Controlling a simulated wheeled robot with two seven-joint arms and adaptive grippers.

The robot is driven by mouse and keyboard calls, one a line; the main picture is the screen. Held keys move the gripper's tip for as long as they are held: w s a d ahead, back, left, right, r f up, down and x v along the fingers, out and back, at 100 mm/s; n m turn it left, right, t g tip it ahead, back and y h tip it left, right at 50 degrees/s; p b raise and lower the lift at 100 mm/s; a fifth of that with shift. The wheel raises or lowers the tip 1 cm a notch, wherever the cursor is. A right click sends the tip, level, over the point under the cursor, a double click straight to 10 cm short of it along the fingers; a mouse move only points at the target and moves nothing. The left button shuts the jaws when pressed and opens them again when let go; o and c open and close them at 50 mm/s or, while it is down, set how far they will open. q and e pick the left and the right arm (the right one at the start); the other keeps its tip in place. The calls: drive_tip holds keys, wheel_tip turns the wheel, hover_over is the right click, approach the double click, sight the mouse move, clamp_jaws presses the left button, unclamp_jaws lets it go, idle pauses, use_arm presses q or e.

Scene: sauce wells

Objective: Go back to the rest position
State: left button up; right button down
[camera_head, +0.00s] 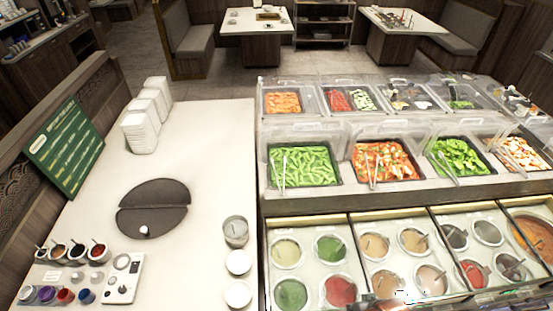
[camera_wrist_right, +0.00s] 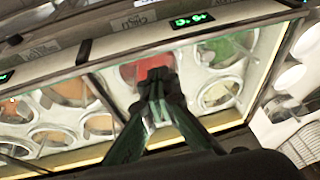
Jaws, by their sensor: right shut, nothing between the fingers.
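My right gripper (camera_wrist_right: 157,78) is shut and empty in the right wrist view, its two dark fingertips together. It appears over the sauce wells, in front of a red sauce well (camera_wrist_right: 130,74). In the head view only a small part of the right gripper (camera_head: 402,299) shows at the bottom edge, over the front of the sauce counter. My left gripper is not in view.
Sauce wells (camera_head: 287,251) line the counter's front, with trays of vegetables (camera_head: 303,165) and tongs behind. The table's middle back is clear.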

drive_tip(key=s+d+m+h, duration=0.1)
drive_tip(key=s+d+h, duration=0.2)
drive_tip(key=s+d, duration=0.6)
wheel_tip(320, 180, down, 37)
drive_tip(key=g+b, duration=0.2)
drive_tip(key=b, duration=0.6)
drive_tip(key=s+f+b, duration=0.4)
drive_tip(key=s+f, duration=0.6)
drive_tip(key=f, duration=0.3)
drive_tip(key=s+a+f+n+g+y+b, duration=0.1)
drive_tip(key=s+f+b, duration=0.2)
drive_tip(key=s+f, duration=0.6)
wheel_tip(320, 180, down, 4)
drive_tip(key=shift+s+r+b, duration=0.1)
drive_tip(key=shift+s+b, duration=0.25)
drive_tip(key=shift+s, duration=0.05)
drive_tip(key=shift+s, duration=0.1)
